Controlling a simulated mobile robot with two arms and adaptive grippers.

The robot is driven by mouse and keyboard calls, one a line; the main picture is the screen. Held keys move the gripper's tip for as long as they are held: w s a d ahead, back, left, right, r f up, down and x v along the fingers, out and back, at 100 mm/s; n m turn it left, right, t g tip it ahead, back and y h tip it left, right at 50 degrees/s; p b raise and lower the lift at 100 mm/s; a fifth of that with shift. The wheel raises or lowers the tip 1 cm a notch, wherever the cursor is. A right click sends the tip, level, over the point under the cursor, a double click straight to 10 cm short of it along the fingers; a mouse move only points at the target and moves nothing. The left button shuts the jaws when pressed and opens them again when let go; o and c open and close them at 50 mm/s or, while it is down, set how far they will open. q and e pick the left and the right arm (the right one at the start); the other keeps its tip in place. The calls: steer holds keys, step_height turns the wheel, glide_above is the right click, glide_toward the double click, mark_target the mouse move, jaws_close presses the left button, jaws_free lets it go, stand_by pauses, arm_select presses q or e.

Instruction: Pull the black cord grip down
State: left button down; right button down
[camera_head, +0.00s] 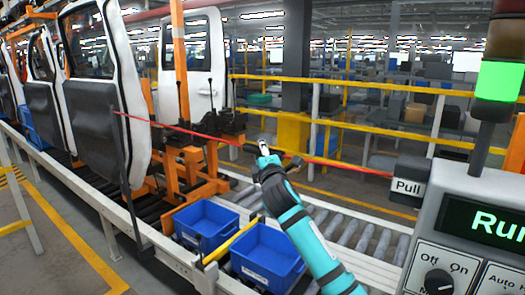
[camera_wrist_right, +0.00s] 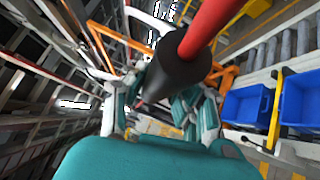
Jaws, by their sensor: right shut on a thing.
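A red cord (camera_head: 345,167) runs across the head view from a thin dark post (camera_head: 119,150) on the left to a switch box labelled "Pull" (camera_head: 408,187) on the right. The black cord grip (camera_head: 250,148) sits on this cord near the middle of the view. My right gripper (camera_head: 265,152) is shut on it, and the gripper hides part of it. In the right wrist view the black grip (camera_wrist_right: 180,78) tapers around the red cord (camera_wrist_right: 212,28), between my fingers. The cord looks close to straight. My left gripper is in neither view.
Two blue crates (camera_head: 205,219) (camera_head: 262,262) stand below the cord by a roller conveyor (camera_head: 345,228). White car doors (camera_head: 98,85) hang at left. A control panel (camera_head: 465,235) with a lit green lamp (camera_head: 499,81) stands at right. Yellow rails (camera_head: 365,125) run behind.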

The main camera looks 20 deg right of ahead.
step_height(320, 180, down, 3)
steer(key=shift+f+b, duration=0.1)
steer(key=shift+b, duration=0.25)
steer(key=c, duration=1)
jaws_free()
steer(key=shift+c, duration=0.2)
steer(key=shift+s, duration=0.15)
steer(key=s+a+f, duration=0.1)
steer(key=s, duration=1)
steer(key=shift+s+a+f, duration=0.15)
steer(key=shift+s+f, duration=0.05)
steer(key=shift+s, duration=0.15)
